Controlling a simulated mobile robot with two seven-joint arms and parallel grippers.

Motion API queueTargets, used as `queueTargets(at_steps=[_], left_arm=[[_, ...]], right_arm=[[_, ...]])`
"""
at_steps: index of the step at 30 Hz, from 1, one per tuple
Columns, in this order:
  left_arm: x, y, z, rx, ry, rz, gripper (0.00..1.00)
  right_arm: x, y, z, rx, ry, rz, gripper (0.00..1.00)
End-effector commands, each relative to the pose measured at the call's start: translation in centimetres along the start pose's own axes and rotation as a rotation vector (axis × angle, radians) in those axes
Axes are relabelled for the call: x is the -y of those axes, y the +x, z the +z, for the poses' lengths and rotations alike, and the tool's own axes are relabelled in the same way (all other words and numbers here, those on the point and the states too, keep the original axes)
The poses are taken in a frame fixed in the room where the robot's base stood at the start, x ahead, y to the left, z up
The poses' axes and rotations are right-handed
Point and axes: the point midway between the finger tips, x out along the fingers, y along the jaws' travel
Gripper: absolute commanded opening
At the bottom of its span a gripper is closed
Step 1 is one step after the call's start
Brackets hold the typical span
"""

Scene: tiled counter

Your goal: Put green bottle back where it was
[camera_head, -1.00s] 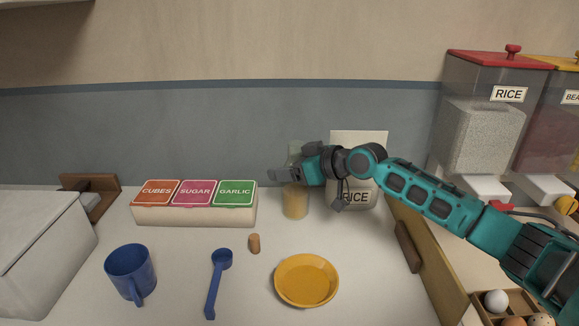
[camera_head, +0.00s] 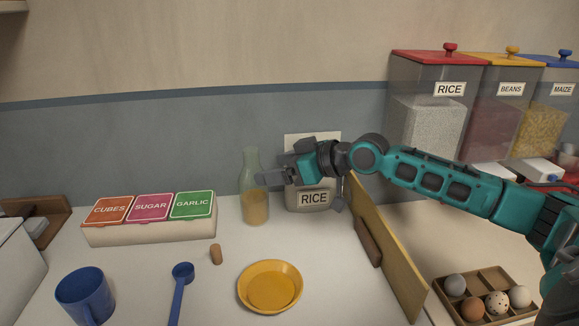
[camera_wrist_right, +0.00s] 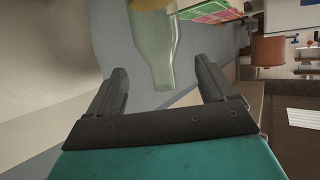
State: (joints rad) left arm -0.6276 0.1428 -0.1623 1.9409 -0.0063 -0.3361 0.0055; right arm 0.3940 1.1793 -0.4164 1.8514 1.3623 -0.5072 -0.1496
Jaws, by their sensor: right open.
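The green bottle (camera_head: 253,188), pale green glass with a tan content in its lower part, stands upright on the white counter. It is right of the lidded box and left of the rice bag. My right gripper (camera_head: 266,179) is open, at the bottle's right side in the head view. In the right wrist view the bottle (camera_wrist_right: 155,45) lies ahead of the open fingers (camera_wrist_right: 162,82), its neck toward the gap between them. I cannot tell whether a finger touches it. My left gripper is not in view.
A box with CUBES, SUGAR and GARLIC lids (camera_head: 150,228) stands left. A rice bag (camera_head: 316,198) is behind my gripper. A cork (camera_head: 216,254), yellow plate (camera_head: 270,287), blue scoop (camera_head: 181,285) and blue mug (camera_head: 84,296) lie in front. A wooden board (camera_head: 385,250) stands right.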

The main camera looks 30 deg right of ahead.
Motion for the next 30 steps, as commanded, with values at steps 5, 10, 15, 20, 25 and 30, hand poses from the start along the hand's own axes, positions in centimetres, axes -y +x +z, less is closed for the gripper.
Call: queueTargets(at_steps=[5,10,15,20,25,30], left_arm=[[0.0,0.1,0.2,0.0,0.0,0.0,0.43],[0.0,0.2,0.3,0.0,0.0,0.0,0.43],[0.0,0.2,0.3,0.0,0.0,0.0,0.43],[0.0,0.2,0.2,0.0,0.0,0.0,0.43],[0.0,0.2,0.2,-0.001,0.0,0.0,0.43],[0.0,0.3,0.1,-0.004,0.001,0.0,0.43]], right_arm=[[-0.2,-1.9,0.2,0.002,0.0,0.003,0.84],[0.0,-2.8,0.0,0.0,0.0,0.001,0.84],[0.0,-3.0,0.0,-0.001,0.0,0.0,0.84],[0.0,-2.9,0.0,-0.002,0.0,0.0,0.84],[0.0,-2.9,0.0,-0.002,0.0,0.0,0.84],[0.0,-2.9,0.0,-0.001,0.0,0.0,0.84]])
